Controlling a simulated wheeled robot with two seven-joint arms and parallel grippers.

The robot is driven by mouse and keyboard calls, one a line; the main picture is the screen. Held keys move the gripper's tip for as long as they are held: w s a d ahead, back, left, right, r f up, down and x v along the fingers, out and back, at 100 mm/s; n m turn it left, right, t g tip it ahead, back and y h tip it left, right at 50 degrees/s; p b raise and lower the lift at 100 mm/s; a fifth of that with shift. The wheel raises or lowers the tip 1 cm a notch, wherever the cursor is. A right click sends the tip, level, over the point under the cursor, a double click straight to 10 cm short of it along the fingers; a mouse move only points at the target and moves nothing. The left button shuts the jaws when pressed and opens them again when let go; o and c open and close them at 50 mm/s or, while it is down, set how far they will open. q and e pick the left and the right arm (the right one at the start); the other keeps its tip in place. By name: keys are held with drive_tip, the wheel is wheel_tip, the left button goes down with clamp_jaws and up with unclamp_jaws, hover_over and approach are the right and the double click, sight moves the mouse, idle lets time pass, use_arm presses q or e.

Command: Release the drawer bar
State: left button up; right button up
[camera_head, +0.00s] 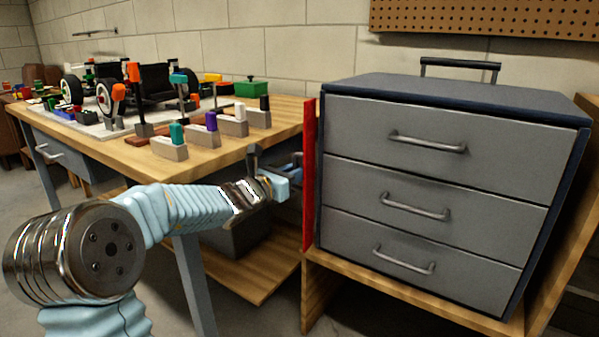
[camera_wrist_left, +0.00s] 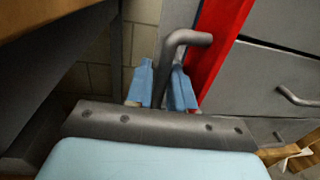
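The red drawer bar (camera_head: 309,175) stands upright along the left edge of the grey drawer cabinet (camera_head: 430,155). In the left wrist view the red bar (camera_wrist_left: 217,50) shows at the upper middle, with its bent grey handle (camera_wrist_left: 185,39) in front. My left gripper (camera_head: 292,172) is at the left side of the bar. The lower part of the handle is partly hidden by the fingers. My right gripper is not in view.
The cabinet's drawers are shut, and their handles (camera_head: 428,143) face forward. A wooden workbench (camera_head: 225,145) stands left of the cabinet, with a toy car (camera_head: 150,85) and several small coloured tools on it. A green box (camera_head: 251,89) sits at its back.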

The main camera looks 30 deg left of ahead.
use_arm(q)
drive_tip(key=shift+w+d, duration=0.15)
drive_tip(key=shift+w, duration=0.65)
clamp_jaws()
drive_tip(key=shift+w+m+h+p, duration=0.15)
drive_tip(key=shift+m+h+p, duration=0.45)
drive_tip(key=shift+h+p, duration=0.45)
unclamp_jaws()
